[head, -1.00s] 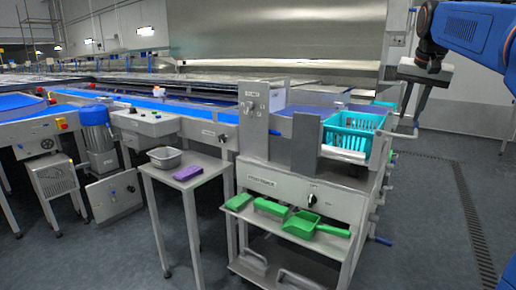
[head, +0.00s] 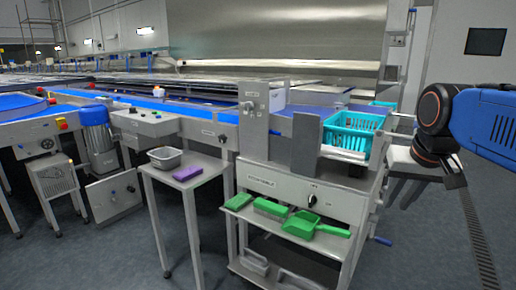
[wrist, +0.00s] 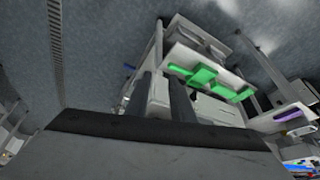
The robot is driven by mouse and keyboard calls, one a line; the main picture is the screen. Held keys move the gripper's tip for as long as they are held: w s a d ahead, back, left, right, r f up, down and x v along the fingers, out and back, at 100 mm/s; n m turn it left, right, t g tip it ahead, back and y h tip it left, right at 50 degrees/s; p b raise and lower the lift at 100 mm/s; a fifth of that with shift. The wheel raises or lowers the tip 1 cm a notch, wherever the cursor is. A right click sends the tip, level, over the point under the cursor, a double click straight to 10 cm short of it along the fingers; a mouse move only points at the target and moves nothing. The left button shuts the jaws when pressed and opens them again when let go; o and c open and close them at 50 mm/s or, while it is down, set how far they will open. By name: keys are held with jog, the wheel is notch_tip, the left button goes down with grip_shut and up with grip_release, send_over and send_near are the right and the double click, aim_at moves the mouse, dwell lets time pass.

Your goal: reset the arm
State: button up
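My gripper (head: 402,192) hangs at the right of the head view, beside the right end of the grading machine and clear of it. Its two dark fingers point downward. In the wrist view my gripper (wrist: 161,84) shows the fingers apart with a gap between them, and nothing is held. My blue arm comes in from the right edge.
A turquoise basket (head: 352,134) sits on the machine's right end, close to my gripper. Green scoops and brushes (head: 302,222) lie on the shelf below. A side table holds a grey tub (head: 165,158) and a purple block (head: 187,173). Open floor lies to the right.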

jog(key=s+a+f+n, duration=0.1)
jog(key=s+a+f, duration=0.1)
jog(key=s+f, duration=0.4)
jog(key=s+a+f+n, duration=0.1)
jog(key=s+f, duration=0.6)
jog(key=f, duration=0.3)
jog(key=shift+s+a+f+n+y, duration=0.15)
jog(key=shift+s+a+n+y, duration=0.15)
jog(key=shift+a, duration=0.1)
